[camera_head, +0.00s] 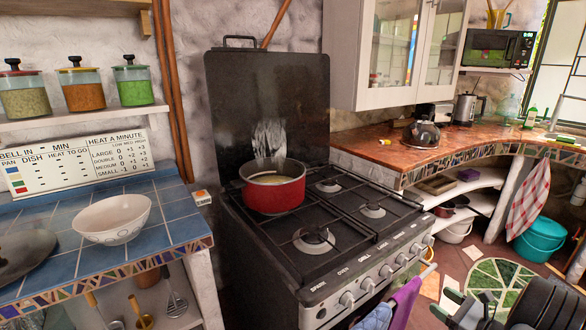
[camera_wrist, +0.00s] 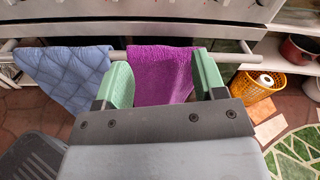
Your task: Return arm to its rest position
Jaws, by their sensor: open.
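My gripper (camera_wrist: 163,78) shows in the wrist view with its two pale green fingers spread apart and nothing held between them. Behind the fingers are the oven rail (camera_wrist: 228,58) and a purple towel (camera_wrist: 160,72) hanging from it. I cannot tell how far the fingers are from the towel. In the head view, part of my arm (camera_head: 535,305) shows at the bottom right corner, in front of the stove and above the floor. The rest of the arm is cut off by the frame edge.
The stove (camera_head: 345,265) carries a red pot (camera_head: 274,197) on its back left burner. A white bowl (camera_head: 112,222) stands on the blue tiled counter (camera_head: 175,205). A blue towel (camera_wrist: 70,75) hangs left of the purple one. A yellow basket (camera_wrist: 262,82) stands at the right.

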